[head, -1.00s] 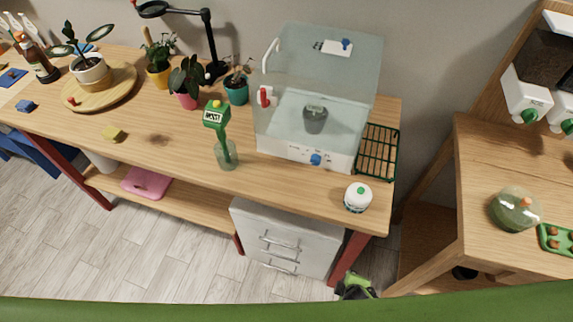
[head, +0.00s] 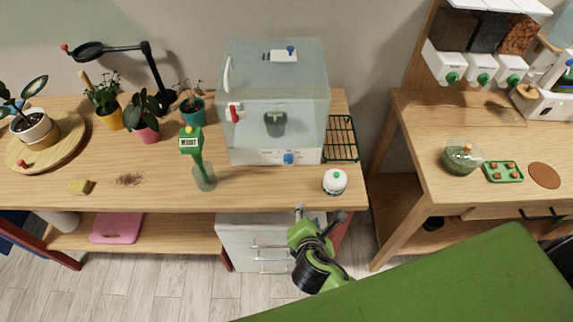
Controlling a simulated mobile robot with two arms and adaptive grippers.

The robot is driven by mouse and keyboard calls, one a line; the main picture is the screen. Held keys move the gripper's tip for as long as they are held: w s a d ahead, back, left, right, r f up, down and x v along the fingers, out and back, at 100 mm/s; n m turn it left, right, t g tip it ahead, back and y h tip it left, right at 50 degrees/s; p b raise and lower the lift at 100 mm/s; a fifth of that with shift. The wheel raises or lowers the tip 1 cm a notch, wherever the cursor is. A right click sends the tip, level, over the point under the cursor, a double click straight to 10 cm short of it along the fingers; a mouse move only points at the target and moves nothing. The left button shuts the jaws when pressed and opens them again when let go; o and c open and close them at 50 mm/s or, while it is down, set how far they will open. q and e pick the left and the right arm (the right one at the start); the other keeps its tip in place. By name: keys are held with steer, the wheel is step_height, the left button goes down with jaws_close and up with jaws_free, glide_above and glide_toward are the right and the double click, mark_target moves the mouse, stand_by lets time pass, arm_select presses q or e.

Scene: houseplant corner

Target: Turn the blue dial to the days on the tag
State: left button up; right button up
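The blue dial (head: 288,158) is on the white front base of a clear glass cabinet (head: 275,100) on the long wooden table. A second small blue knob (head: 291,50) sits on the cabinet's top. My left gripper is not in view.
A green wire rack (head: 340,138) is right of the cabinet. Potted plants and a black lamp (head: 152,70) stand left. The table front between jar and bottle is clear.

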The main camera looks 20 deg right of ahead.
mark_target(289, 162)
steer(key=w+a+r+n+t, duration=0.4)
steer(key=r+n, duration=0.4)
steer(key=r, duration=0.1)
steer(key=p+x, duration=0.1)
steer(key=x, duration=0.8)
steer(key=f+p+x, duration=0.1)
steer(key=x, duration=0.3)
steer(key=shift+w+d+f+p, duration=0.15)
steer(key=shift+p, duration=0.2)
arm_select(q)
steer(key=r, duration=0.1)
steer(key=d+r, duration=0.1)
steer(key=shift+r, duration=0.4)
arm_select(e)
jaws_close()
